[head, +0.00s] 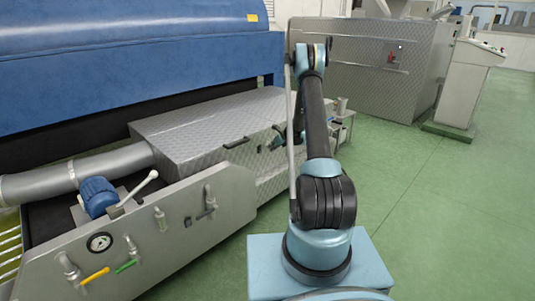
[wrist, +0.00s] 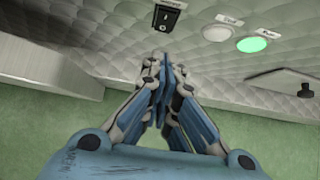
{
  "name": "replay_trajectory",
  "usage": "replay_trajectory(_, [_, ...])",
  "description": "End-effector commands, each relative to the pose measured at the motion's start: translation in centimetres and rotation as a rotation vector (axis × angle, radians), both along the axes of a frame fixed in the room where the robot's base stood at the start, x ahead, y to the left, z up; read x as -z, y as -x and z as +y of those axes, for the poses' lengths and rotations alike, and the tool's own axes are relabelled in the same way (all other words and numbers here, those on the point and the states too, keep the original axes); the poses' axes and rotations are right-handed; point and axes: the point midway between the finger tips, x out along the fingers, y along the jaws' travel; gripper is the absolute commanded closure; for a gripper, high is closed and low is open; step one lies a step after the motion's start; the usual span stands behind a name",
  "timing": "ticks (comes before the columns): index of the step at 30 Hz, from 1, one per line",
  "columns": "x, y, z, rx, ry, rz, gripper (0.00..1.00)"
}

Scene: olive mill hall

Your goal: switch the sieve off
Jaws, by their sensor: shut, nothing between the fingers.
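In the wrist view a black rocker switch (wrist: 166,17) sits in the quilted metal panel (wrist: 110,45) near the top edge, with a label too blurred to read. To its right are a white round button (wrist: 215,33) and a green button (wrist: 251,44) that looks lit, each with a small tag. My gripper (wrist: 163,68) is shut and empty, its tips pointing at the panel just below the switch. I cannot tell whether they touch the panel. In the head view my arm reaches over the quilted metal housing (head: 200,125), and hides part of it.
A black knob (wrist: 306,89) sticks out at the right in the wrist view. In the head view, a steel plate with valves and a gauge (head: 100,242) stands front left. A control console (head: 465,80) stands back right. Green floor (head: 430,200) is open on the right.

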Motion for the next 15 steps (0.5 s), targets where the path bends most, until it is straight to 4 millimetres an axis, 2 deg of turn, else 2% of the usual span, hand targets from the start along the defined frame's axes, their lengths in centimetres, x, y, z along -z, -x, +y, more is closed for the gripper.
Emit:
replay_trajectory(6, [-2.5, 1.5, -1.1, -0.001, 0.0, 0.001, 1.0])
replay_trajectory(15, [-3.9, 2.3, -1.6, -0.004, 0.0, 0.001, 1.0])
